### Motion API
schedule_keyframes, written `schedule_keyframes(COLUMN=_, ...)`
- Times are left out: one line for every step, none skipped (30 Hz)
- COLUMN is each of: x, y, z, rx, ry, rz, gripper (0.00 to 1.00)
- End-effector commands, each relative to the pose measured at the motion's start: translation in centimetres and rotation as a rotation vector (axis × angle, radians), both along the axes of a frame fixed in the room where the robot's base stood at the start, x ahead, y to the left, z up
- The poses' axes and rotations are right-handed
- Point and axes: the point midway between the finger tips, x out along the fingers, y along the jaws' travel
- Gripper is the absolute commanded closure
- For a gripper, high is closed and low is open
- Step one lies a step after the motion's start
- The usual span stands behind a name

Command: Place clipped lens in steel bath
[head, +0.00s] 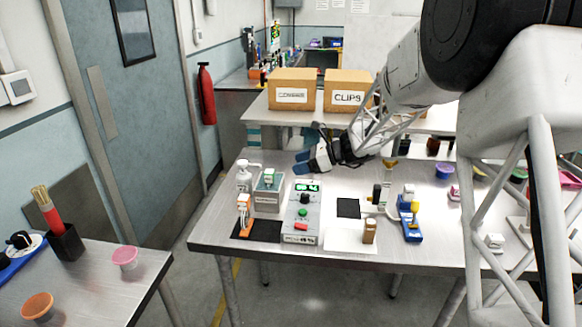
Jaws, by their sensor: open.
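The steel bath (267,199) is a small grey box with a label on its front, at the left of the metal table. A small green-and-white piece (269,175) shows at its top; I cannot tell whether it is a clipped lens. An orange-and-white clip-like piece (244,215) stands upright on a black mat (262,231), in front and left of the bath. Any lens in it is too small to make out.
A control box (303,212) with a green display stands right of the bath, and a white bottle (243,177) behind left. A blue stand (410,220) and a brown block (370,230) are further right. Two cardboard boxes (292,90) sit behind.

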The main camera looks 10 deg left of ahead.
Motion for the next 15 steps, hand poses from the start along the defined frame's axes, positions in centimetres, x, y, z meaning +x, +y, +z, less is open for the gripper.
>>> schedule_keyframes(x=0.02, y=-0.35, z=0.13, rx=0.000, ry=0.000, rz=-0.001, gripper=0.37)
schedule_keyframes(x=0.02, y=-0.49, z=0.18, rx=0.000, ry=0.000, rz=-0.001, gripper=0.37)
schedule_keyframes(x=0.01, y=-0.62, z=0.25, rx=0.001, ry=0.000, rz=-0.001, gripper=0.37)
schedule_keyframes(x=0.01, y=-0.70, z=0.28, rx=0.001, ry=0.000, rz=-0.001, gripper=0.37)
schedule_keyframes(x=0.01, y=-0.75, z=0.30, rx=0.001, ry=0.000, rz=0.000, gripper=0.37)
schedule_keyframes(x=0.00, y=-0.79, z=0.32, rx=0.001, ry=0.000, rz=0.000, gripper=0.37)
schedule_keyframes(x=0.00, y=-0.80, z=0.33, rx=0.001, ry=0.000, rz=0.000, gripper=0.37)
schedule_keyframes(x=0.00, y=-0.80, z=0.33, rx=0.001, ry=0.000, rz=0.000, gripper=0.37)
schedule_keyframes(x=0.00, y=-0.80, z=0.33, rx=0.001, ry=0.000, rz=0.000, gripper=0.37)
schedule_keyframes(x=0.00, y=-0.79, z=0.34, rx=0.001, ry=0.000, rz=0.000, gripper=0.37)
schedule_keyframes(x=0.00, y=-0.79, z=0.34, rx=0.001, ry=0.000, rz=0.000, gripper=0.37)
schedule_keyframes(x=0.00, y=-0.79, z=0.34, rx=0.001, ry=0.000, rz=0.000, gripper=0.37)
schedule_keyframes(x=0.00, y=-0.78, z=0.33, rx=0.001, ry=0.000, rz=0.000, gripper=0.37)
schedule_keyframes(x=0.00, y=-0.78, z=0.33, rx=0.001, ry=0.000, rz=0.000, gripper=0.37)
schedule_keyframes(x=0.00, y=-0.78, z=0.33, rx=0.001, ry=0.000, rz=0.000, gripper=0.37)
